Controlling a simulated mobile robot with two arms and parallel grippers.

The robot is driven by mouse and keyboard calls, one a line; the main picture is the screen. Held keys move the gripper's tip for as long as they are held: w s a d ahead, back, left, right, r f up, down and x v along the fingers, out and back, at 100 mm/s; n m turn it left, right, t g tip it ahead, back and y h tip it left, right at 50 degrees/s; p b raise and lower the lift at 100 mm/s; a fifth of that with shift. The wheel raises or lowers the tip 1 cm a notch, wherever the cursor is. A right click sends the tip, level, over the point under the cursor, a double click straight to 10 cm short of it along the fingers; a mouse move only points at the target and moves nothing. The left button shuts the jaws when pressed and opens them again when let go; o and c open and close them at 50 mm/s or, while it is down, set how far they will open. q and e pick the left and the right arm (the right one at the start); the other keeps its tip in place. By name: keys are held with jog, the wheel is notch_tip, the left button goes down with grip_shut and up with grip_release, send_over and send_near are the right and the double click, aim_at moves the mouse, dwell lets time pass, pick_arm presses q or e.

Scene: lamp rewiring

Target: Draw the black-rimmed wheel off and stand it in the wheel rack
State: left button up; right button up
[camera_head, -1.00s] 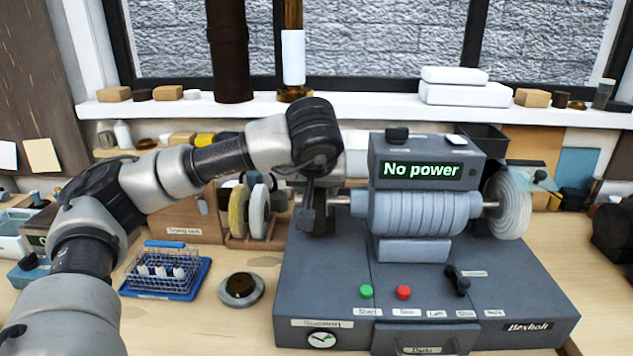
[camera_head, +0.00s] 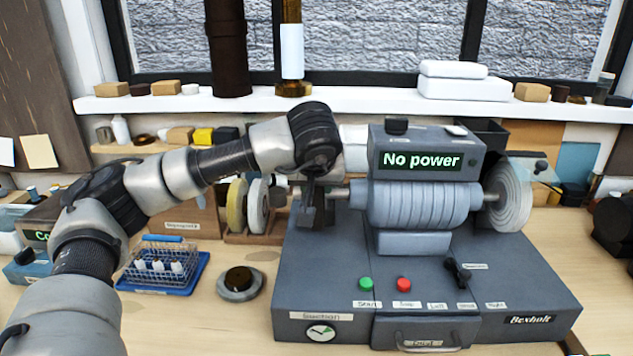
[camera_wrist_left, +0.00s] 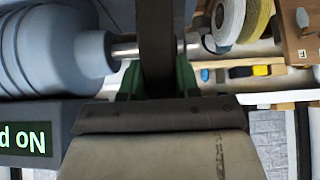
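The black-rimmed wheel shows nearly edge-on as a dark band (camera_wrist_left: 157,45) in the left wrist view, at the left spindle of the grey machine (camera_head: 325,285). My left gripper (camera_head: 312,200) is at that spindle. In the wrist view its green-padded fingers (camera_wrist_left: 158,80) lie against both sides of the dark band, so it looks shut on the wheel. The wheel's faces are hidden. The wheel rack (camera_head: 236,239) stands just left, with a yellow wheel (camera_head: 237,205) and a white wheel (camera_head: 257,206) upright in it. My right gripper is out of view.
A pale wheel (camera_head: 512,195) sits on the machine's right spindle. The machine's display (camera_head: 420,161) reads "No power". A blue tray with a wire basket (camera_head: 165,262) and a round dark-topped object (camera_head: 240,283) lie at front left. A window ledge (camera_head: 350,103) runs behind.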

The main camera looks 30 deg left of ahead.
pick_arm(q)
jog(key=shift+c, duration=1)
jog(key=shift+r, duration=0.1)
jog(key=shift+s+a, duration=0.5)
jog(key=shift+a, duration=0.35)
jog(key=shift+s+a, duration=0.5)
jog(key=shift+a, duration=0.3)
jog(key=shift+s+a+b, duration=0.25)
jog(key=shift+s+a, duration=0.35)
jog(key=shift+a, duration=0.3)
jog(key=shift+s+a+b, duration=0.2)
jog(key=shift+s+a, duration=0.35)
jog(key=shift+a, duration=0.35)
